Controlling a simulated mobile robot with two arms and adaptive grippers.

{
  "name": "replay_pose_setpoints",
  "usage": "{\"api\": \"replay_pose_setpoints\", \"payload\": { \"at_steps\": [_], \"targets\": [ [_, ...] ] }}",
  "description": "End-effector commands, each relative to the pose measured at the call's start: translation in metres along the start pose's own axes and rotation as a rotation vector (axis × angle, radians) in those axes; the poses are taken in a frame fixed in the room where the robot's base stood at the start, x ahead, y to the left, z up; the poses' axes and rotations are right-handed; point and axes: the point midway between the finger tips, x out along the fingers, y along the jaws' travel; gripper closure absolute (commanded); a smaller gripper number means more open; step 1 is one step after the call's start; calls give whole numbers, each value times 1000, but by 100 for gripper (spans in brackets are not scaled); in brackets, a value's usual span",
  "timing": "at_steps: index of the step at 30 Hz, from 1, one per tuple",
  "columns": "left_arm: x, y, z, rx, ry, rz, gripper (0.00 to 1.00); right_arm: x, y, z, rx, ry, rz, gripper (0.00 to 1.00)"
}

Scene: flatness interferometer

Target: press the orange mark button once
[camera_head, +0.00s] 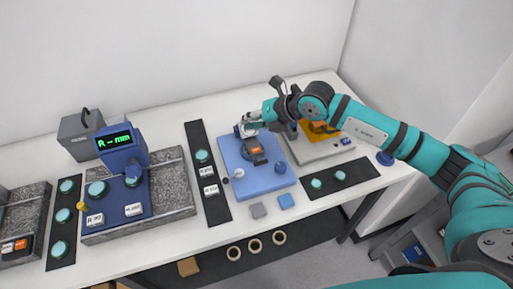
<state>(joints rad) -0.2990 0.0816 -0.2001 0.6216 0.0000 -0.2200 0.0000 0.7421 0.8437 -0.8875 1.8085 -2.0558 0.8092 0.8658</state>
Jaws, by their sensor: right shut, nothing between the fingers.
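On a blue plate (233,170) sits a dark grey device (252,143) with a small orange patch (257,151) on its top, which looks like the orange mark button. My right gripper (243,129) is at the back edge of the blue plate, just behind the dark device. It is shut and holds nothing. It is small in the view, so I cannot tell whether it touches the device. My left gripper is out of view.
A blue gauge (121,147) with a green display stands on a granite slab (178,188) at left. Black mats (195,136) with teal discs lie beside the plate. An amber piece (318,129) sits on a pale base behind my right arm.

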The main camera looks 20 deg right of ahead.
Motion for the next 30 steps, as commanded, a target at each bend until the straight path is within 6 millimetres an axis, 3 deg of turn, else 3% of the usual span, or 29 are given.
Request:
{"api": "replay_pose_setpoints", "payload": {
  "at_steps": [6,18,30],
  "targets": [
    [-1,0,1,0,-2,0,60,-8,-24,13,-29,-13,-107,100],
    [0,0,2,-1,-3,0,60,-7,-25,13,-31,-12,-110,100],
    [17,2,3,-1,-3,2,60,16,-47,-5,-31,-11,-111,100]
  ]
}}
